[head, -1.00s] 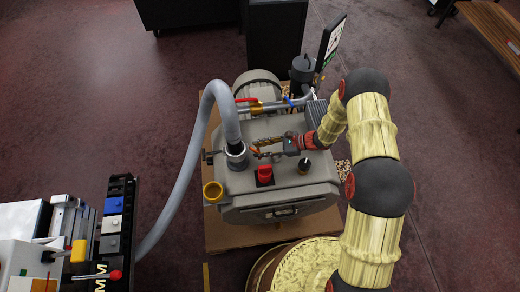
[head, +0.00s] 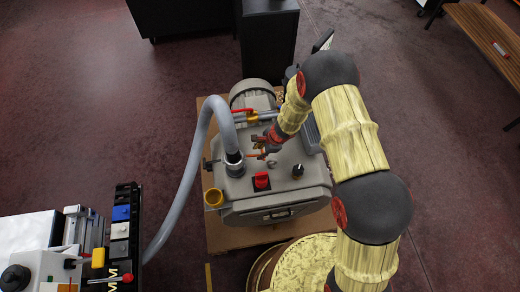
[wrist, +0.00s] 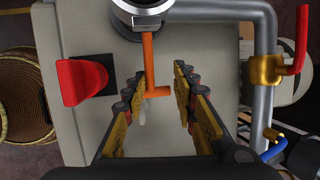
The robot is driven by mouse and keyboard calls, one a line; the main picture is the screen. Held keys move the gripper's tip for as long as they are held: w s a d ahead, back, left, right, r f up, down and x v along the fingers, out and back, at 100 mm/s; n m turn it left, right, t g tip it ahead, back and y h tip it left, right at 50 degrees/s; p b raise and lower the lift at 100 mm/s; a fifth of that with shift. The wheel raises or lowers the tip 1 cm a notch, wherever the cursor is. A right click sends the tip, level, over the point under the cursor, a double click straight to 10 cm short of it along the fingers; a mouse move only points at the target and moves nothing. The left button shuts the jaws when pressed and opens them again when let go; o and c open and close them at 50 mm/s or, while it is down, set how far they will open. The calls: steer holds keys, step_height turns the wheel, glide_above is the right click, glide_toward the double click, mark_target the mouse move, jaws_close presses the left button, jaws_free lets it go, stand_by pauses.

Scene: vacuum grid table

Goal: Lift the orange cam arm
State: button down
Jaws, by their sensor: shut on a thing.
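The orange cam arm (wrist: 149,60) is a thin bar with a short sideways foot. It runs out from the metal collar (wrist: 142,12) in the wrist view. In the head view the orange cam arm (head: 254,156) is a small strip beside the grey hose fitting (head: 235,164). My gripper (wrist: 162,82) has one finger on each side of the bar's foot end and is shut on it. Some gap shows by the right finger in this view. In the head view my gripper (head: 266,143) is over the pump top and partly hides the bar.
A red knob (wrist: 80,82) stands left of the bar. A pipe with a brass valve and red handle (wrist: 299,40) runs along the right, with a blue handle (wrist: 273,150) below. The grey hose (head: 188,170) arches left of the pump.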

steer(key=shift+s+h+p, duration=0.9)
steer(key=shift+s+p, duration=0.2)
steer(key=shift+p, duration=0.6)
steer(key=shift+d, duration=0.1)
steer(key=c, duration=1.6)
jaws_free()
steer(key=o, duration=0.4)
steer(key=shift+w+r, duration=0.1)
steer(key=shift+r, duration=0.1)
steer(key=shift+w, duration=0.15)
steer(key=shift+w+r, duration=0.15)
steer(key=shift+r, duration=0.1)
